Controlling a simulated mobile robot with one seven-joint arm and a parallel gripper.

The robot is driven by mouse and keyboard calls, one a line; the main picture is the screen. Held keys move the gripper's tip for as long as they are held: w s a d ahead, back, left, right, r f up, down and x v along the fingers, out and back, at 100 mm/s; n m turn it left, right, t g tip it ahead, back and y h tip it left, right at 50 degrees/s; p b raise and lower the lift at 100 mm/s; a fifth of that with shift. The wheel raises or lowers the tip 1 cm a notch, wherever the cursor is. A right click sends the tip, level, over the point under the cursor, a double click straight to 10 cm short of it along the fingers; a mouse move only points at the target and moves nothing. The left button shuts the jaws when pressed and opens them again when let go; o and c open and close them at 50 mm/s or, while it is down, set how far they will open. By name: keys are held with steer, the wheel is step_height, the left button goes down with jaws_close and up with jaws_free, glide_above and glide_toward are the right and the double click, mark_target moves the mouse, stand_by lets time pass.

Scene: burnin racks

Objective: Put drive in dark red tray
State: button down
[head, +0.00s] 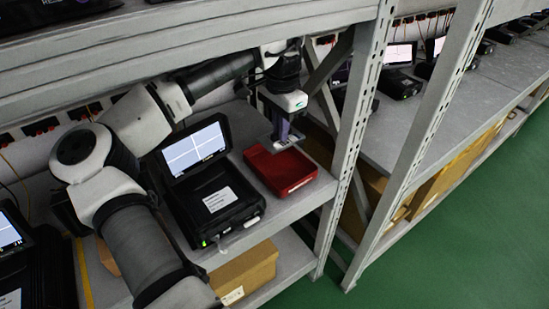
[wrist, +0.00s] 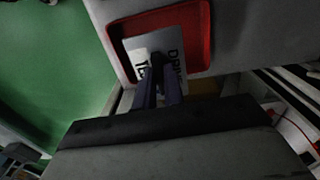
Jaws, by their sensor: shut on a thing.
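The dark red tray (head: 262,177) sits on the shelf to the right of a black device with a lit screen. In the wrist view the tray's red rim (wrist: 205,30) shows behind the drive. The drive (wrist: 143,46) is a flat silver-grey piece with dark lettering, and its outline lies mostly within the tray's in that view. My gripper (wrist: 160,68) is shut on the drive's near part. In the head view my gripper (head: 283,135) points down over the tray's back part, with the drive (head: 289,141) at its fingertips, seemingly above the tray. The fingers hide part of the drive.
The black device (head: 212,205) with its raised screen (head: 195,148) stands close left of the tray. A grey rack upright (head: 350,140) rises to the right, and a shelf beam (head: 200,50) runs above my arm. A cardboard box (head: 245,272) lies on the shelf below.

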mark_target(279, 168)
steer(key=shift+w+a+f, duration=0.1)
steer(key=shift+w+f, duration=0.1)
steer(key=shift+w, duration=0.05)
step_height(279, 168, down, 9)
steer(key=shift+s+b, duration=0.1)
steer(key=shift+b, duration=0.8)
steer(key=shift+f, duration=0.1)
steer(key=shift+f, duration=0.1)
steer(key=c, duration=1.5)
jaws_free()
step_height(279, 168, up, 12)
steer(key=shift+r+p, duration=0.2)
steer(key=shift+p, duration=0.8)
